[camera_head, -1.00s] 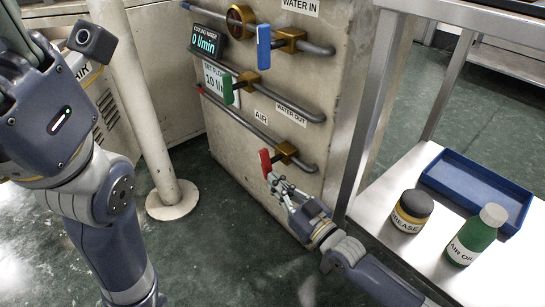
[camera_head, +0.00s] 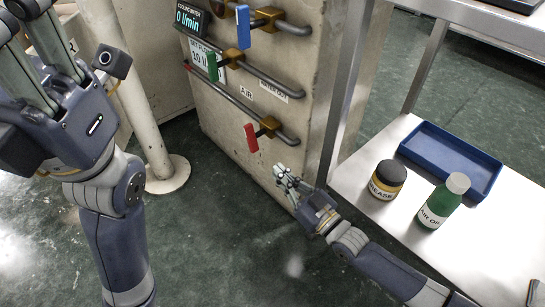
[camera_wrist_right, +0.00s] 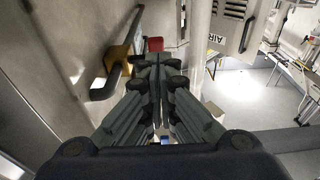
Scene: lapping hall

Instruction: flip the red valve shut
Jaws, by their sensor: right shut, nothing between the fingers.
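The red valve handle (camera_head: 251,138) hangs from a brass valve body (camera_head: 268,125) on the lowest pipe, labelled AIR. It stands roughly upright in the picture, across the slanting pipe. My right gripper (camera_head: 281,174) is shut and empty, below and right of the handle, apart from it. In the right wrist view the red handle (camera_wrist_right: 155,44) shows just beyond the shut fingertips (camera_wrist_right: 152,62), with the brass body (camera_wrist_right: 119,54) to its left. My left gripper (camera_head: 18,22) is at the upper left, fingers spread, far from the valve.
Green (camera_head: 212,67) and blue (camera_head: 243,27) handles sit on the pipes above. A display (camera_head: 188,18) reads 0 l/min. A grease jar (camera_head: 387,180), green bottle (camera_head: 442,202) and blue tray (camera_head: 451,158) stand on the right shelf. A white post (camera_head: 137,90) stands left.

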